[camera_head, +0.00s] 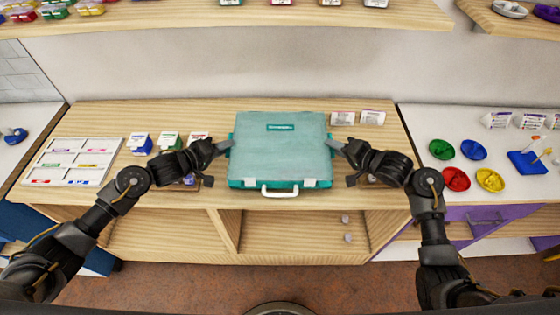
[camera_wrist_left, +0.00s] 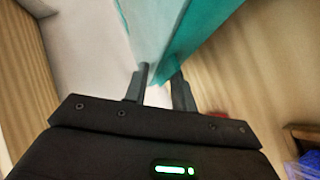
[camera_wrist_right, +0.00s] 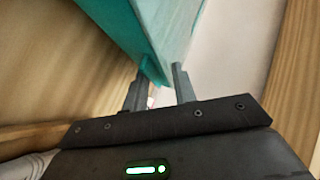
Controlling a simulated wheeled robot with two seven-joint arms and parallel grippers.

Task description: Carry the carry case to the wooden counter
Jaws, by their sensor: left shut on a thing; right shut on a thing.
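The teal carry case (camera_head: 279,155) is closed, with a white handle at its front, and appears over the middle of the wooden counter (camera_head: 250,105). I cannot tell whether it rests on the counter or is held just above it. My left gripper (camera_head: 226,148) is shut on the case's left side, and my right gripper (camera_head: 334,146) is shut on its right side. In the left wrist view the case (camera_wrist_left: 165,35) runs up from between the fingers. In the right wrist view the case (camera_wrist_right: 150,30) also rises from the fingers.
A white sorting tray (camera_head: 77,160) lies at the counter's left, with small boxes (camera_head: 168,141) beside the case. White cards (camera_head: 342,118) stand behind it on the right. Colored bowls (camera_head: 456,179) sit on the white counter at right. A shelf (camera_head: 250,15) runs above.

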